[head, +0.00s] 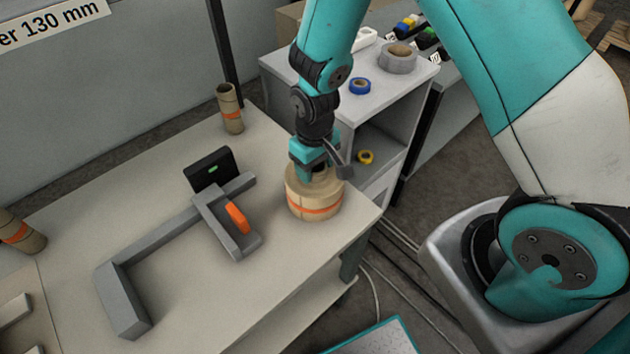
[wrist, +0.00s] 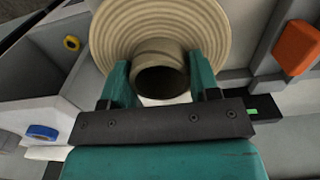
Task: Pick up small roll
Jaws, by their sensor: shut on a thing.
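The small roll (head: 314,198) is a tan kraft roll with an orange band. In the head view it stands at the right corner of the pale table, below my gripper (head: 317,168). In the wrist view the roll (wrist: 107,38) shows its ringed end face, with a brown core tube (wrist: 160,70) standing out of the middle. The teal fingers of my gripper (wrist: 160,82) are on either side of that core tube and shut on it. I cannot tell whether the roll touches the table.
A grey bracket frame (head: 165,243) with an orange handle (head: 238,217) and a black box (head: 209,169) lie left of the roll. A tan tube (head: 231,108) stands at the back. A shelf unit (head: 405,90) with tape rolls stands behind.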

